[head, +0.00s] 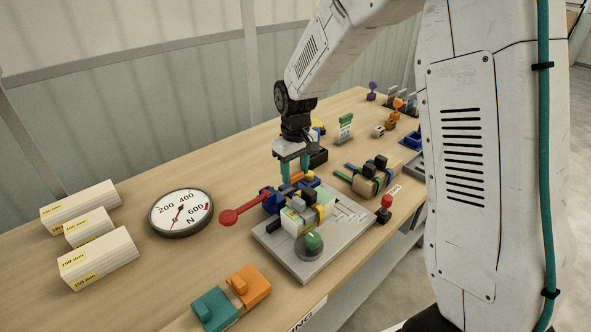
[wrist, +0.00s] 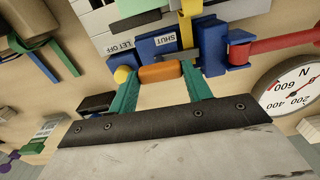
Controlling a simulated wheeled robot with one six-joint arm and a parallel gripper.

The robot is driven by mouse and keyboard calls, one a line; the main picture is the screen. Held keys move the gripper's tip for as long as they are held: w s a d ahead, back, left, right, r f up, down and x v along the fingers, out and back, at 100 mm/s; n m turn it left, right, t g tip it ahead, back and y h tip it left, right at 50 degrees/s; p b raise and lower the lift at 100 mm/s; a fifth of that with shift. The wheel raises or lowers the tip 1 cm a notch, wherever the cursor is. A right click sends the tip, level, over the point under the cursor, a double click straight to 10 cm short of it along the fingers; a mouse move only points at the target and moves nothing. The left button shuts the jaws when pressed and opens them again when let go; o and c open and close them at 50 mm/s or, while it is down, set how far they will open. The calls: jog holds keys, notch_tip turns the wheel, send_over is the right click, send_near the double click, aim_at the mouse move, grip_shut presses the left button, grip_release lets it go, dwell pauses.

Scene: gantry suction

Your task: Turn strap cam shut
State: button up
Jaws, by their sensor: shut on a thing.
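The strap cam shows as an orange lever (wrist: 160,73) beside a blue block (wrist: 160,45) labelled SHUT and LET OFF in the wrist view. A yellow round knob (wrist: 122,75) sits at its left end. My gripper (wrist: 160,80) has its teal fingers closed on the orange lever, one at each end. In the head view my gripper (head: 295,174) reaches down to the orange lever (head: 297,179) at the back of the fixture. A yellow strap (wrist: 187,30) runs by the blue block. The cam's pivot is hidden.
The grey fixture plate (head: 345,238) carries a white box (head: 295,221) and a green dome (head: 312,243). A red-handled lever (head: 245,208) sticks out left, near a round gauge (head: 181,212). White blocks (head: 97,258) stand at left. A strapped bundle (head: 367,181) lies at right.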

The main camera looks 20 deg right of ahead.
aim_at(296, 174)
jog(key=shift+n, duration=0.4)
jog(key=o, duration=1)
notch_tip(296, 174, up, 8)
dwell(0.4)
